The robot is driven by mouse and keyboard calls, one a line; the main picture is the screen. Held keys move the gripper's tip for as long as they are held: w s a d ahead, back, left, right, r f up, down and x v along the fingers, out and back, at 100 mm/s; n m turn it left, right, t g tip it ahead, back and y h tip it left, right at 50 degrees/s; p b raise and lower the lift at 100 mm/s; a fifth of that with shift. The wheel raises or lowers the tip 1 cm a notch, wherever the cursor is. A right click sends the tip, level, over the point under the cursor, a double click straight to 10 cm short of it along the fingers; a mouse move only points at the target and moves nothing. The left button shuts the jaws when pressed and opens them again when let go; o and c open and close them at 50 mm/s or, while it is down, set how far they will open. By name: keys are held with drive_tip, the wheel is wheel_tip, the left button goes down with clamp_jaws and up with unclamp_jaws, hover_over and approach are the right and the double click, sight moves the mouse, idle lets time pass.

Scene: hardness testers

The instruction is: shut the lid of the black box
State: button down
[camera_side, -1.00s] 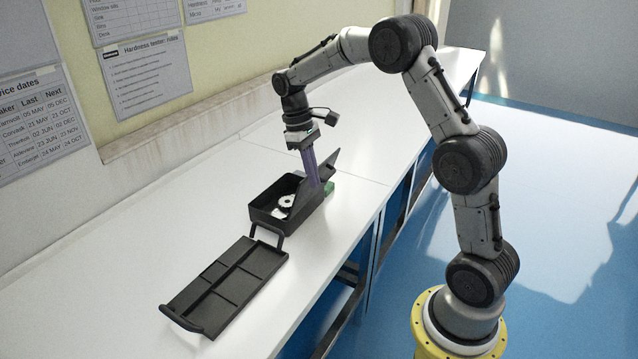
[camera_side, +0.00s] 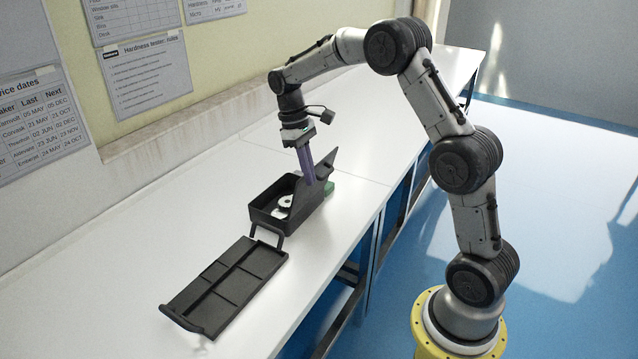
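The black box (camera_side: 268,219) stands on the white bench with its lid (camera_side: 326,168) raised, tilted up at the right side. White and dark round parts (camera_side: 284,203) show inside. My gripper (camera_side: 309,181) points down at the lid, with its long purple fingers right beside or touching it. The fingers look close together, but whether they are shut or hold the lid edge cannot be told at this size. The fingertips are partly hidden by the lid and box.
A black compartment tray (camera_side: 222,282) with handles lies on the bench in front of the box. A small green object (camera_side: 329,188) is just behind the lid at right. The bench beyond is clear, and the wall runs along its left side.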

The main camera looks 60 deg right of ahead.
drive_tip(key=shift+w+r, duration=0.25)
drive_tip(key=shift+w, duration=1.25)
drive_tip(key=shift+w+r, duration=0.2)
drive_tip(key=shift+w, duration=1.25)
drive_tip(key=shift+r, duration=0.1)
drive_tip(key=v, duration=0.2)
drive_tip(key=s+v, duration=0.1)
drive_tip(key=v, duration=0.1)
drive_tip(key=shift+r, duration=0.5)
